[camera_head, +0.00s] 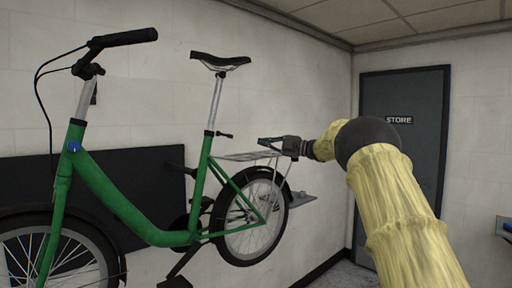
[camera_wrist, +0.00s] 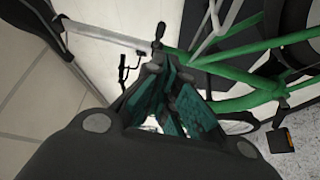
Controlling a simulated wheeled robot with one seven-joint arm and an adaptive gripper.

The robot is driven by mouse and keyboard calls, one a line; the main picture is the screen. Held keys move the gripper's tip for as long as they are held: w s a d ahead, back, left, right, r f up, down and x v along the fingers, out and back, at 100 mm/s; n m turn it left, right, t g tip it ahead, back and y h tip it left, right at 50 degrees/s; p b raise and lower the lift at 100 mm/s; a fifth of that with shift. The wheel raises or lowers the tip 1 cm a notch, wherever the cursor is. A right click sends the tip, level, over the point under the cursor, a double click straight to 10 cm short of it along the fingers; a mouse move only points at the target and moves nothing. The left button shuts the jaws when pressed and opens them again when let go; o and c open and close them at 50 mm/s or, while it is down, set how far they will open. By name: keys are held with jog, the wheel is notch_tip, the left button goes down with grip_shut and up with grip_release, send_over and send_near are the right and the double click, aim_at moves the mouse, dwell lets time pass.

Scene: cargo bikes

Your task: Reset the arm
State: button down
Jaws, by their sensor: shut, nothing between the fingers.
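My arm, in a yellow cover with a dark joint, reaches in from the lower right of the head view. My gripper (camera_head: 268,142) is at its end, shut and empty, above the rear rack of a green bike (camera_head: 205,185). I cannot tell whether it touches the rack. In the wrist view my gripper (camera_wrist: 160,55) points away from the camera, with its fingers together and teal inner parts showing. Green frame tubes (camera_wrist: 225,68) lie beyond it to the right.
The bike's rear rack (camera_head: 245,156) and black saddle (camera_head: 219,62) are close to my gripper. A dark panel (camera_head: 120,190) is on the white wall behind the bike. A grey door marked STORE (camera_head: 402,90) is at the back right.

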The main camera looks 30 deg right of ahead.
jog(key=shift+s+d+f, duration=0.15)
jog(key=shift+s+d, duration=0.05)
jog(key=shift+d, duration=0.25)
jog(key=shift+s, duration=0.1)
